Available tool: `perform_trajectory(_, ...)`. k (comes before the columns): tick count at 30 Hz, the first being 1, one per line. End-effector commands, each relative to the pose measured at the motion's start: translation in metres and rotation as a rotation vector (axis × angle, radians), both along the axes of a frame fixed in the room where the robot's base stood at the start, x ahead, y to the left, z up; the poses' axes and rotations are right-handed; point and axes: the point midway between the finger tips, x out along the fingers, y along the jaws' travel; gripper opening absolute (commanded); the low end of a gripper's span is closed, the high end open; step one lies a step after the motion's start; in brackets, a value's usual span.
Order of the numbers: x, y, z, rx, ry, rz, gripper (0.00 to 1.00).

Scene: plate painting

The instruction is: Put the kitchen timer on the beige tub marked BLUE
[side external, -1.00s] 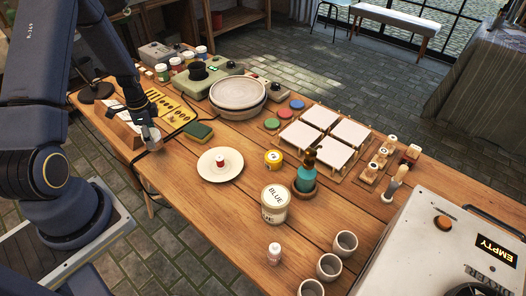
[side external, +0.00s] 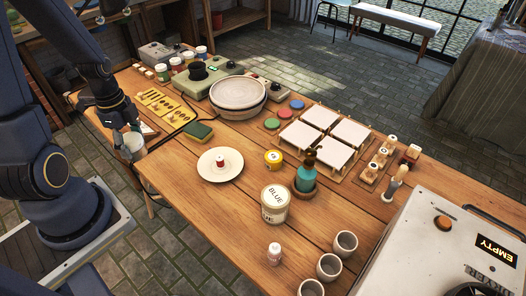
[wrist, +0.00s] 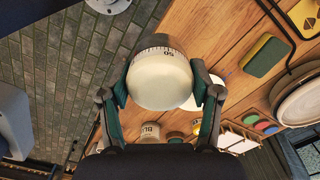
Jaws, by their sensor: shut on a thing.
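The kitchen timer (wrist: 160,78) is a cream round body with a dial scale on its rim. My gripper (wrist: 161,92) is shut on it, one finger on each side, in the wrist view. In the side external view my gripper (side external: 131,146) holds the timer (side external: 134,142) at the table's left edge, far to the left of the tub. The beige tub marked BLUE (side external: 274,206) stands upright on the table, its lid facing up with the word BLUE. Part of it shows small in the wrist view (wrist: 150,132).
A white plate (side external: 219,165) with a small red-topped pot lies between my gripper and the tub. Bare wood lies left of the tub.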

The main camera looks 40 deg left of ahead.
Motion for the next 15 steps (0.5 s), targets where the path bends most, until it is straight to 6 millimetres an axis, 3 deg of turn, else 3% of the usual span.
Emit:
perform_trajectory(7, 0.057, -0.096, 0.035, 0.004, -0.005, -0.567, 0.22)
perform_trajectory(11, 0.068, -0.163, 0.053, 0.002, -0.004, -0.874, 0.22)
perform_trajectory(15, 0.064, -0.225, 0.069, 0.001, -0.004, -1.131, 0.22)
